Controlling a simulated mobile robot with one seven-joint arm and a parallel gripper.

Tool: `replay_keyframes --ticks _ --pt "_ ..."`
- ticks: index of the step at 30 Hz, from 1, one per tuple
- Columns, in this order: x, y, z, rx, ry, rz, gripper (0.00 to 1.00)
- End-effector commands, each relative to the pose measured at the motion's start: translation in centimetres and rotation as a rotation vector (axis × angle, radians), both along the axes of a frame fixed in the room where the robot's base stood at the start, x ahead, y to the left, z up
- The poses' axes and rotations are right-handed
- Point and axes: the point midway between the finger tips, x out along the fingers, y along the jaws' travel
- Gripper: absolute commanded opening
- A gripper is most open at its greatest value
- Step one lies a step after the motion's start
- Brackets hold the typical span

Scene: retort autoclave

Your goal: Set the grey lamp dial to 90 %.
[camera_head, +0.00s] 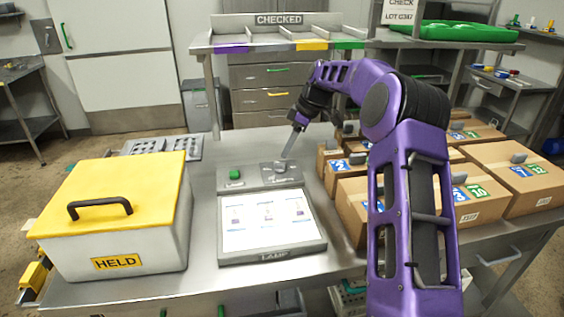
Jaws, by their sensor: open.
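The lamp unit (270,252) lies on the metal table in the head view, with a lit white panel and the word LAMP on its front edge. A raised grey strip (258,184) runs along its back. A green knob (235,175) sits on the left of this strip. The grey lamp dial (280,167) sits on the right of the strip, small and partly behind my fingers. My gripper (289,153) is open, reaching down from the upper right with its fingertips at or just above the dial. I cannot tell whether they touch it. The dial's setting is too small to read.
A white box with a yellow lid (118,185), marked HELD, stands at the left. Several cardboard boxes (358,205) stand at the right beneath my arm. A perforated tray (163,147) lies behind the white box. A sorting rack marked CHECKED (279,20) stands behind the table.

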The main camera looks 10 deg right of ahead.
Motion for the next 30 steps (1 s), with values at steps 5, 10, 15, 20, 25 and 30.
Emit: replay_keyframes --ticks 5,10,15,20,25,30 --pt "0.5 1.2 -3.2 0.001 0.002 0.001 0.47" --pt "0.8 1.8 -4.7 0.0 0.001 0.0 0.47" --pt "0.9 1.9 -5.1 0.0 -0.001 0.0 0.47" --pt "0.9 1.9 -5.1 0.0 0.0 0.0 0.47" --pt "0.9 1.9 -5.1 0.0 0.0 0.0 0.24" --pt "0.9 1.9 -5.1 0.0 0.0 0.0 0.0"
